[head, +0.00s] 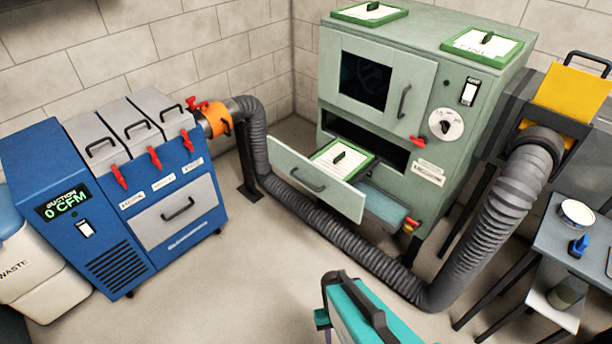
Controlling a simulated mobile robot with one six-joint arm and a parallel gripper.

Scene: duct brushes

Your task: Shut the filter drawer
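The filter drawer (316,181) is pulled well out of the front of the pale green cabinet (420,110). Its pale green front panel has a dark bar handle (308,181) and stands clear of the dark slot (368,140) behind it. A white filter panel with a green frame (343,158) lies inside the drawer, with a dark green handle on top. My gripper is not in view.
A grey hose (340,238) loops over the floor in front of the drawer, from the blue suction unit (110,200) to the right. A blue tray (383,203) shows below the drawer. A teal object with a black handle (365,310) stands at the bottom edge.

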